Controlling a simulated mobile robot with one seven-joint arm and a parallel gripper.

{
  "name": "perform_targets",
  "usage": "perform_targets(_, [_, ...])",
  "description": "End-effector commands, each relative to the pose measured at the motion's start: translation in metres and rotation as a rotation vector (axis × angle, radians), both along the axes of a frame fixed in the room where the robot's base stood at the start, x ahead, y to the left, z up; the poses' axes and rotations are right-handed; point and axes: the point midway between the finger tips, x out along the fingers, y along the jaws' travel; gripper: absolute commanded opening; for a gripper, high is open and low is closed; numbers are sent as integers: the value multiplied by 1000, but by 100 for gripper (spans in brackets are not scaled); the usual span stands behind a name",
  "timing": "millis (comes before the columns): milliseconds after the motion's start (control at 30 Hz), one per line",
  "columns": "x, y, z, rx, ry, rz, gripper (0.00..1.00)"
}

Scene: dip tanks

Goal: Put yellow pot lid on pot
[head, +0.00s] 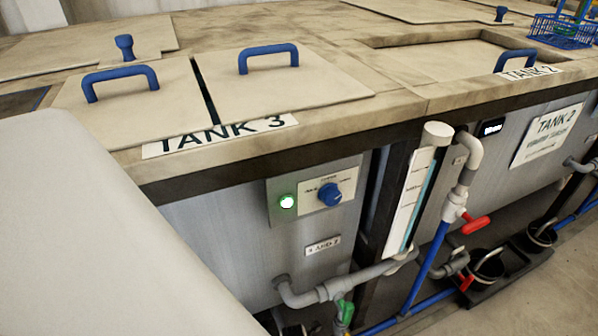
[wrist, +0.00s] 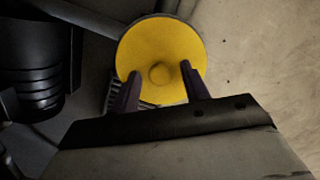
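The yellow pot lid (wrist: 160,40) is a round yellow disc with a small knob in its middle, seen in the wrist view. My gripper (wrist: 159,71) is open, its two dark fingers reaching over the lid's lower half, one on each side of the knob. A gap shows between the knob and each finger. I cannot tell whether the fingertips touch the lid. The lid and my gripper do not show in the head view. I cannot make out a pot for certain in either view.
In the head view, tank 3 has two flat covers (head: 312,88) with blue handles. Tank 2 (head: 440,62) stands to the right. Pipes with red valve handles (head: 475,225) run along the front. Black buckets (head: 488,267) stand below. Pale floor (wrist: 270,60) lies right in the wrist view.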

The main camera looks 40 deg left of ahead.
Motion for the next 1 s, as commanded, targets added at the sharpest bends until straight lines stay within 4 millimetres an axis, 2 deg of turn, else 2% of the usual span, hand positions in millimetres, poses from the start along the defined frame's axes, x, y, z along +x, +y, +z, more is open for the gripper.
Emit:
perform_targets(267, [0,0,8,1,-1,0,46])
perform_targets(367, [-2,0,23,2,-2,0,46])
perform_targets(700, [-10,-2,94,2,-2,0,46])
perform_targets(833, [-13,-2,112,1,-1,1,46])
perform_targets(1000, [-14,-3,122,0,0,1,46])
